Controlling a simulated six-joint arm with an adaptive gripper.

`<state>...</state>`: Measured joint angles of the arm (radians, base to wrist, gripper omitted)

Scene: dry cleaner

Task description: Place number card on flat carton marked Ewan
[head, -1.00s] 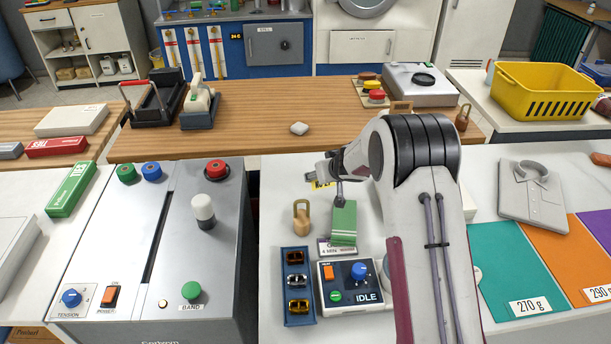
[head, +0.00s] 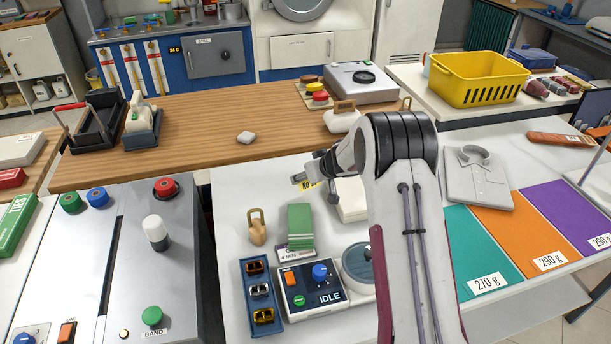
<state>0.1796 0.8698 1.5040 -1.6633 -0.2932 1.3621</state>
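My gripper (head: 303,179) is small and side-on in the head view, above the white counter. Its fingers are too small and dark to tell whether they are open or shut. A small yellow piece with dark lettering (head: 310,185) shows right at the gripper. I cannot tell whether it is the number card or a marking on my gripper. I can read no name Ewan anywhere.
A green stack (head: 300,226), a wooden tagged piece (head: 257,228), a blue tray (head: 260,295) and an IDLE control box (head: 312,288) crowd the counter below the gripper. A folded shirt (head: 478,180) and coloured mats (head: 482,250) lie right. The wooden table's middle (head: 205,145) is mostly clear.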

